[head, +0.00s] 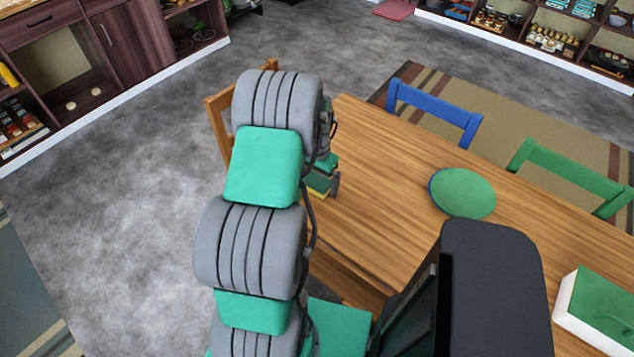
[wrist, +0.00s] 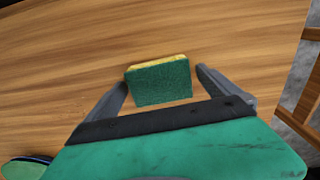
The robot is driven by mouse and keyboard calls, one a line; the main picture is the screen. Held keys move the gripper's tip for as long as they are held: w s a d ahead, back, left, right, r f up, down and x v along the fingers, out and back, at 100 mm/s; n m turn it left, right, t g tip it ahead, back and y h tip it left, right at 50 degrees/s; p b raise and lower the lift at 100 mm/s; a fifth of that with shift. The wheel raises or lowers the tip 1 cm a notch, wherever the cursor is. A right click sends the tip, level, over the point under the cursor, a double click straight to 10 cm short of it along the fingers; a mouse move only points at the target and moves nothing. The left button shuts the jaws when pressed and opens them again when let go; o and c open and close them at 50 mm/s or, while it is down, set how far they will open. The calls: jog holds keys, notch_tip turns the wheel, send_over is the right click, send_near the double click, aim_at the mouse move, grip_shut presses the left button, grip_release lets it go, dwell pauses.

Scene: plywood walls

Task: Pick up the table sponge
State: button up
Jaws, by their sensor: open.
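The table sponge (wrist: 160,84) has a dark green face and a yellow layer along its far edge. In the wrist view it is on the wooden table, between the two fingers of my gripper (wrist: 162,80). The fingers are apart, with a gap showing on each side of the sponge. In the head view a green and yellow piece, likely the sponge (head: 317,184), shows beside my gripper (head: 331,181), partly hidden by my arm.
The wooden table (head: 380,165) also holds a green plate with a blue rim (head: 462,193) and a white and green box (head: 598,308). A blue chair (head: 435,108) and a green chair (head: 570,172) stand at its far side. Shelves line the walls.

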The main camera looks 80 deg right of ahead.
jog(key=shift+c, duration=0.6)
jog(key=c, duration=1.2)
jog(key=shift+c, duration=0.2)
jog(key=shift+r, duration=0.45)
jog(key=s+a+r+b, duration=0.3)
jog(key=s+r, duration=0.9)
jog(key=s, duration=0.1)
jog(key=shift+s+a, duration=0.15)
jog(key=shift+s, duration=0.15)
